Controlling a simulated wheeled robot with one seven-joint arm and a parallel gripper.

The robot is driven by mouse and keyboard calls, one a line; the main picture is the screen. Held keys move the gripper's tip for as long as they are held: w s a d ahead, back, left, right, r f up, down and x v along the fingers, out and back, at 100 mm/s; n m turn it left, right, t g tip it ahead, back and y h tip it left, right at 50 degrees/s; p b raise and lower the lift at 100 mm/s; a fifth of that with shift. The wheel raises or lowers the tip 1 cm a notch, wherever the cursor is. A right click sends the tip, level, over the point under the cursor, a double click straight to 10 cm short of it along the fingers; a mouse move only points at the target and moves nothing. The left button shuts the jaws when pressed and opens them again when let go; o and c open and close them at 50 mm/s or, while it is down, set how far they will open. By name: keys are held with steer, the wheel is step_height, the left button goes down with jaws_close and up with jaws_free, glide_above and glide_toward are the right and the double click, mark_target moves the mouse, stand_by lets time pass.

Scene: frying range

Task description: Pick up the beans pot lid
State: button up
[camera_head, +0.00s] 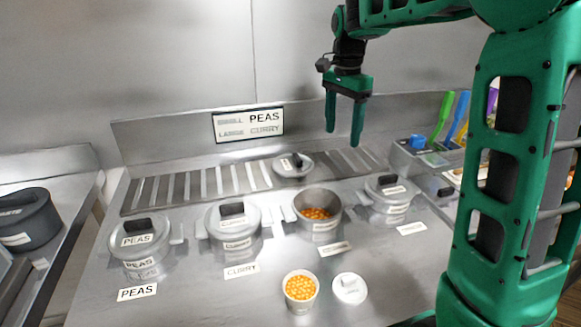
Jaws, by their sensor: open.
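A round grey lid (290,168) with a black handle lies on the slatted strip at the back of the counter, behind an open pot (323,224) with orange food in it. The lid's small label is too small to read, and so is the open pot's label, so I cannot confirm which is beans. My gripper (344,133) is open and empty, pointing down. It appears in the picture above and to the right of the loose lid, apart from it.
Lidded pots marked peas (140,241) and curry (232,218) stand left, another lidded pot (388,205) right. Bins with coloured utensils (424,160) stand at right.

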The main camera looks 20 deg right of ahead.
steer(key=w+a+m, duration=0.3)
steer(key=w+a, duration=0.6)
steer(key=w, duration=0.1)
glide_above(296, 156)
steer(key=f, duration=0.6)
steer(key=shift+w+d, duration=0.1)
steer(key=shift+w, duration=0.1)
steer(key=shift+s+f, duration=0.15)
steer(key=shift+f, duration=1.25)
steer(key=shift+s+f, duration=0.1)
steer(key=shift+f, duration=1.3)
steer(key=c, duration=1.2)
